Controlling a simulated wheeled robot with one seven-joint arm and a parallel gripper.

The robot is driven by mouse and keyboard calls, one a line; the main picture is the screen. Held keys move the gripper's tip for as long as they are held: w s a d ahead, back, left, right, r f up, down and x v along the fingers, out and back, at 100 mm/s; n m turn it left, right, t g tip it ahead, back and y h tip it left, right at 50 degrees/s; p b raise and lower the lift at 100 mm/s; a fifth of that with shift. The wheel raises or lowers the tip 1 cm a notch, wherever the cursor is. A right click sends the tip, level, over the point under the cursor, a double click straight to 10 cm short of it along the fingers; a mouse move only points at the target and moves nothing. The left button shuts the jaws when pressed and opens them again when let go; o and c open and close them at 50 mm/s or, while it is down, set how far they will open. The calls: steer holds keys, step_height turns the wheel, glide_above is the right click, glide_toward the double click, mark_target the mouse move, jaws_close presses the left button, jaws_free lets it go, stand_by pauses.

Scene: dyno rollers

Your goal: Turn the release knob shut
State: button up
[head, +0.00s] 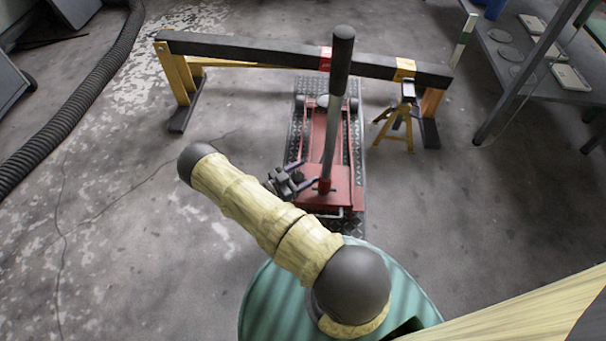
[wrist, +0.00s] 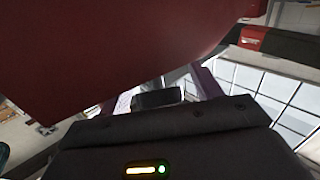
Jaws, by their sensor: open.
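The red floor jack (head: 340,197) stands on a dark tread-plate strip, with its long handle (head: 331,120) rising upright, grey with a black grip. My gripper (head: 309,171) is open beside the left side of the jack, near the handle's foot, with its fingers pointing right towards it. In the wrist view a large red surface (wrist: 110,50) fills the upper left, close to the camera. A small dark block (wrist: 157,98) shows beyond my gripper's body, near a purple finger (wrist: 205,82). I cannot tell whether it is the release knob, and I cannot make out the knob in the head view.
A dark beam (head: 250,49) on yellow legs spans behind the jack. A small yellow stand (head: 396,125) is at its right end. A grey workbench (head: 540,75) is at the right, a black ribbed hose (head: 85,95) at the left. The floor left and right of the jack is clear.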

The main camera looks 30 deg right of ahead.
steer(key=shift+c, duration=0.2)
steer(key=c, duration=0.9)
steer(key=shift+f+m+g, duration=0.1)
steer(key=shift+m+g, duration=0.2)
steer(key=shift+m, duration=0.3)
steer(key=shift+s+m+g+b, duration=0.15)
steer(key=shift+m+g+b, duration=0.55)
steer(key=shift+m+g, duration=0.4)
steer(key=m+g, duration=0.1)
steer(key=m+g+y, duration=0.1)
steer(key=m, duration=0.1)
steer(key=m+g+b, duration=0.1)
steer(key=shift+s+f+m+g+y, duration=0.1)
steer(key=shift+s+m+g+y, duration=0.2)
steer(key=shift+g, duration=0.1)
steer(key=m+g+y, duration=0.1)
steer(key=m, duration=0.1)
steer(key=m+g+y, duration=0.1)
steer(key=m, duration=0.1)
steer(key=m+g+y, duration=0.1)
steer(key=m+g, duration=0.1)
steer(key=shift+s+a+y, duration=0.25)
steer(key=shift+a+y, duration=0.05)
steer(key=shift+f, duration=0.1)
